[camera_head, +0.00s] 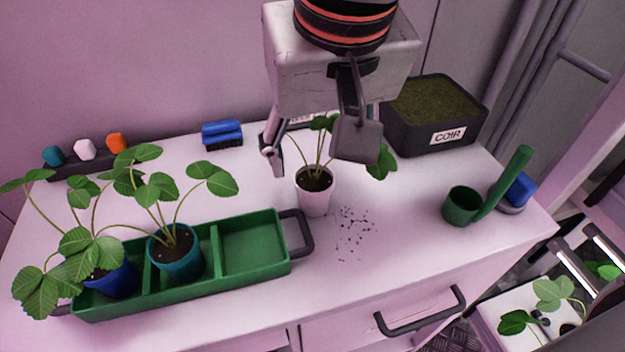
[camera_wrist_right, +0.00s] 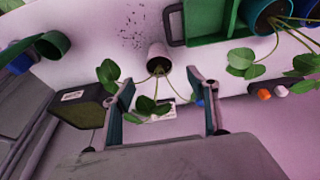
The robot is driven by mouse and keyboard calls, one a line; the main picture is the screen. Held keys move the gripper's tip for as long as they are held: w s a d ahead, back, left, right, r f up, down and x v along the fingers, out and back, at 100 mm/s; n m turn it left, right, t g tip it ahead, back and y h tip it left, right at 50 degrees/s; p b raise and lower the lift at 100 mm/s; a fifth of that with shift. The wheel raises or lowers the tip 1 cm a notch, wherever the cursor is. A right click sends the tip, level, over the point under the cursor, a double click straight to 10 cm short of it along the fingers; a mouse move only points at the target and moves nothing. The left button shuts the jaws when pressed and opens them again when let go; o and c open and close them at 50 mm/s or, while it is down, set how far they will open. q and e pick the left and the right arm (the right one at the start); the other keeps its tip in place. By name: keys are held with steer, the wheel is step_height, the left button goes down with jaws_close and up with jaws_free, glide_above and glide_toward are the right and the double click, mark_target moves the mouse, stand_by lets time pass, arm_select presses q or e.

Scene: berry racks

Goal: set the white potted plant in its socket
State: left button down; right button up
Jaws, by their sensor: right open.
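The white potted plant (camera_head: 314,200) stands upright on the white bench, just right of and behind the green tray. It also shows in the right wrist view (camera_wrist_right: 159,57), tilted by the camera angle. The green tray (camera_head: 190,294) has compartments; its right compartment (camera_head: 252,246) is empty. My right gripper (camera_head: 322,158) is above and behind the white pot with its fingers spread. In the wrist view, the open fingers (camera_wrist_right: 161,80) frame the plant's leaves and stems, and the pot lies beyond the tips. My left gripper is not in view.
A blue pot (camera_head: 114,281) and a teal pot (camera_head: 177,260) with plants stand in the tray. A black COIR bin (camera_head: 405,133), a blue brush (camera_head: 221,134) and a green scoop (camera_head: 463,207) are on the bench. Soil crumbs (camera_head: 354,232) lie right of the pot.

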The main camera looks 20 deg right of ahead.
mark_target(316, 181)
steer(key=shift+s+d+f+t, duration=0.1)
steer(key=shift+s+f+t, duration=0.15)
steer(key=shift+f, duration=0.35)
steer(key=shift+s+d+f+t, duration=0.1)
steer(key=shift+s+f+t, duration=0.1)
steer(key=shift+f, duration=0.35)
steer(key=shift+b+x, duration=0.45)
steer(key=shift+x, duration=0.4)
steer(key=x, duration=0.2)
steer(key=b+x, duration=0.1)
steer(key=x, duration=0.1)
steer(key=shift+w+f, duration=0.25)
steer(key=shift+w, duration=0.15)
steer(key=shift+w+f+b, duration=0.2)
steer(key=shift+f+b, duration=0.1)
steer(key=shift+a+r, duration=0.1)
steer(key=c, duration=1.4)
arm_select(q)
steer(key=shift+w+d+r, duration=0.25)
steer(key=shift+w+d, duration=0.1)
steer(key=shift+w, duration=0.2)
